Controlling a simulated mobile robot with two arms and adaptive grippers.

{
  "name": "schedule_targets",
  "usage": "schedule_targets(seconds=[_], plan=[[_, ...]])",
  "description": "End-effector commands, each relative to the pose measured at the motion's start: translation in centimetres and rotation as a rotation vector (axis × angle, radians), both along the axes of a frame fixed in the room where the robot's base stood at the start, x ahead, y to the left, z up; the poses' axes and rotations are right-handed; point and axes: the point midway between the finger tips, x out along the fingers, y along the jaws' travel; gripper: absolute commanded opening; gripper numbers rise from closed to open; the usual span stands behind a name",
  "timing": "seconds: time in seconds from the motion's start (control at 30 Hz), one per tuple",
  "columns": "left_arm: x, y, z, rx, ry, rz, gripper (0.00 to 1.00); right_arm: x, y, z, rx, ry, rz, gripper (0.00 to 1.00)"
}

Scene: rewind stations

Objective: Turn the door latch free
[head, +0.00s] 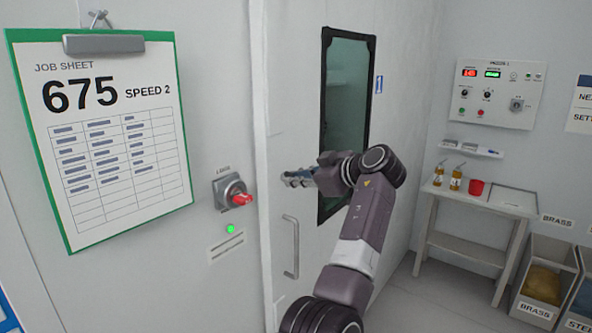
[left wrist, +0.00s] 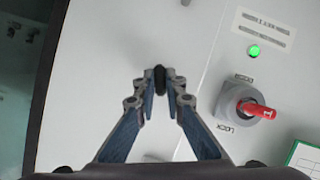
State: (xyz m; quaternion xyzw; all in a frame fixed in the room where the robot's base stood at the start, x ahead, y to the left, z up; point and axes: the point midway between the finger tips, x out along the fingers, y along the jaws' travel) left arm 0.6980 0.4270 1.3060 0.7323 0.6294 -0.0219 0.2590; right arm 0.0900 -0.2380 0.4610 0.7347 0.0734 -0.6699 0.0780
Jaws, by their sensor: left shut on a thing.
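The rotary latch (head: 238,194), with a red handle on a grey metal plate, is on the white wall panel left of the door (head: 300,110). Its red handle points right in the head view. It also shows in the left wrist view (left wrist: 254,110), to the right of my fingers and apart from them, with a LOCK label beside it. My left gripper (head: 291,178) is in front of the door, right of the latch. In the left wrist view, its fingertips (left wrist: 160,81) are closed on a small dark piece (left wrist: 160,77); I cannot tell what it is. My right gripper is out of view.
A vertical door handle (head: 291,247) is below my left gripper. A dark-framed window (head: 345,90) is right of it. A green light (head: 231,229) glows under the latch. A job sheet clipboard (head: 105,135) hangs left. A small table (head: 485,198) and bins stand back right.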

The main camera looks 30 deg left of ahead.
Motion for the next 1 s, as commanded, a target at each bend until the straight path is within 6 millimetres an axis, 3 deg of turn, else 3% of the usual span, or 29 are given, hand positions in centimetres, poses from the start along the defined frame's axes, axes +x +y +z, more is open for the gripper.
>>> schedule_targets(seconds=[0.03,0.4,1.0], plan=[[0.0,0.4,1.0,0.013,0.037,0.004,0.00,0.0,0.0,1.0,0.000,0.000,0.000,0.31],[0.2,0.4,0.9,0.033,0.279,0.005,0.00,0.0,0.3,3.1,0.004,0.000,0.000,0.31],[0.2,0.4,0.7,0.042,0.369,0.005,0.00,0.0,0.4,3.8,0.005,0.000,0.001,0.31]])
